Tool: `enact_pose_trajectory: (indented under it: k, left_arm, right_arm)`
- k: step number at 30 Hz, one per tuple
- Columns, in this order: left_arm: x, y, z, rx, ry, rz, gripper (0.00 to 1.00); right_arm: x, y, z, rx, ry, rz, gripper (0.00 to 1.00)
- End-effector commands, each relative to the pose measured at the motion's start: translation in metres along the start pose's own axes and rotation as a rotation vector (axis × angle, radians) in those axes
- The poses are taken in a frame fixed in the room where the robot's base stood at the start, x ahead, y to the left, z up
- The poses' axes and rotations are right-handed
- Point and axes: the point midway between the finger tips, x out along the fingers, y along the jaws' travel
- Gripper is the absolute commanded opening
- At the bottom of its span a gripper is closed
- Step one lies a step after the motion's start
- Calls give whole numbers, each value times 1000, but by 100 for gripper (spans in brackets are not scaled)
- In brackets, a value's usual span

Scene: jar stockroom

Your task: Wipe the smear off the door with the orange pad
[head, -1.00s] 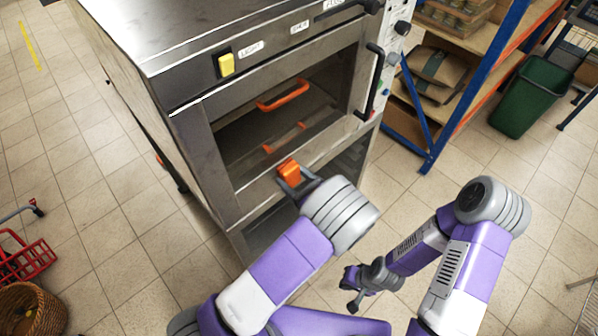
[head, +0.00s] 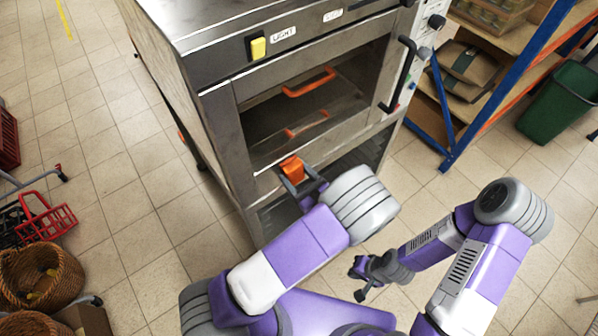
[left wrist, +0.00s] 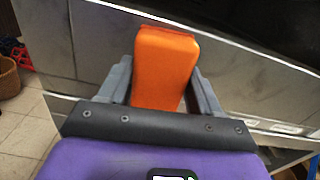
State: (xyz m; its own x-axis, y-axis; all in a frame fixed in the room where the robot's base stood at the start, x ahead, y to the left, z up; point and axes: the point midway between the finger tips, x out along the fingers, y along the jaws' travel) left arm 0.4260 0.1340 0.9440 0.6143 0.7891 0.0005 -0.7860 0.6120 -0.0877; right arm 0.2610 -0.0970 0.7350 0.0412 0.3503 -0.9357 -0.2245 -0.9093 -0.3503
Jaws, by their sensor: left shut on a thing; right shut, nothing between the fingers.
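The steel oven door (head: 231,142) has a dark window and a black upright handle (head: 399,74) at its right. My left gripper (head: 291,180) is shut on the orange pad (head: 292,168) at the door's lower frame, left of the middle. In the left wrist view the pad (left wrist: 165,68) stands between the two grey fingers, in front of the steel. I cannot tell whether it touches the door. I cannot make out the smear; the pad and gripper hide part of the lower frame. My right gripper (head: 362,282) is shut and empty, low over the floor.
An orange handle (head: 308,82) shows behind the window. A yellow switch (head: 258,47) is above the door. A blue-posted shelf (head: 490,85) and a green bin (head: 560,100) stand right. Wicker baskets (head: 40,275) and a red basket (head: 48,220) are at left.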

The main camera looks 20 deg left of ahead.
Motion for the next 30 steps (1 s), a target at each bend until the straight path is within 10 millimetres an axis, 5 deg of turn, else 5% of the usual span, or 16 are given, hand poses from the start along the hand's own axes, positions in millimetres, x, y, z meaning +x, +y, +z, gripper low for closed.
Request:
enact_pose_trajectory:
  k: [30]
  left_arm:
    - [-61, -1, 0, 0, 0, -2, 39]
  right_arm:
    - [-1, 0, 0, 0, 0, 0, 0]
